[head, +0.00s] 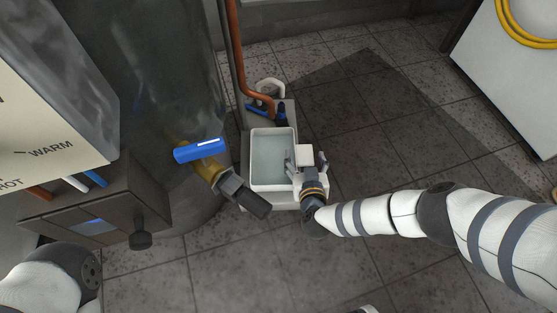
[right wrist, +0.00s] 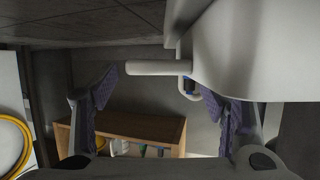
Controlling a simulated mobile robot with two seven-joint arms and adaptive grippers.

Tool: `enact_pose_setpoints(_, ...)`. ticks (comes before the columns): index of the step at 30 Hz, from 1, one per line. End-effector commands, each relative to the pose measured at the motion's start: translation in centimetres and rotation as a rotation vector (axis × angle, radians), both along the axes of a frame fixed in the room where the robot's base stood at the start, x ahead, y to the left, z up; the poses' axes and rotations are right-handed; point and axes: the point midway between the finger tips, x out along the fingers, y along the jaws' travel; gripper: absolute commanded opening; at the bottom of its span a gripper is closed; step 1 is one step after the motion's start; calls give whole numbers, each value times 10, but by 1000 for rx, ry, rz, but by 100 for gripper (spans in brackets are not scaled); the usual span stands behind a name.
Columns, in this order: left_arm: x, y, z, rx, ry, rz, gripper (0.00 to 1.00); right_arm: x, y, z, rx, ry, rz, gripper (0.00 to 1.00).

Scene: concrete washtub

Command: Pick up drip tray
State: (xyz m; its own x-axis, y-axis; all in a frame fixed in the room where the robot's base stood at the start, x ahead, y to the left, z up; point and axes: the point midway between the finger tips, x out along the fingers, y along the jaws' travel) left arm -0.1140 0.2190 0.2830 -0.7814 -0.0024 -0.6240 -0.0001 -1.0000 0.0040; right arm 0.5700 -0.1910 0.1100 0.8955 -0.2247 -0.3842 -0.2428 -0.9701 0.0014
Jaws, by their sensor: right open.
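The drip tray (head: 251,160) is a white rectangular tub with greyish water in it, in the middle of the head view below the copper pipe. My right gripper (head: 306,163) is at the tray's right side, fingers pointing away from the arm. In the right wrist view the gripper (right wrist: 160,90) is open. A pale rim-like bar (right wrist: 155,67) reaches between its two fingers, and a large white body (right wrist: 245,50) fills the upper right; it looks like the tray. I cannot tell whether the fingers touch it. My left gripper is out of view.
A brass tap with a blue lever (head: 199,151) and dark spout stands just left of the tray. A copper pipe (head: 240,60) rises behind it. A white cabinet with a yellow hose (head: 520,30) is at upper right. A wooden box (right wrist: 135,126) holds bottles.

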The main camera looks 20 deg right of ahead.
Motion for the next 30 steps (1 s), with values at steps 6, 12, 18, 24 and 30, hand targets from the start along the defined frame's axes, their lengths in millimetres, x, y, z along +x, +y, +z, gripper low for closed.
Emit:
enact_pose_setpoints(6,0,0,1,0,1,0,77,0,0,1,0,-1,0,56)
enact_pose_setpoints(12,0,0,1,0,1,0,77,0,0,1,1,-1,0,11)
enact_pose_setpoints(18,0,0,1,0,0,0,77,0,0,2,1,-3,-1,0)
enact_pose_setpoints(24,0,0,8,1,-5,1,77,2,-3,13,0,-7,0,0)
enact_pose_setpoints(30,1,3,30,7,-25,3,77,3,-4,52,2,-12,0,0)
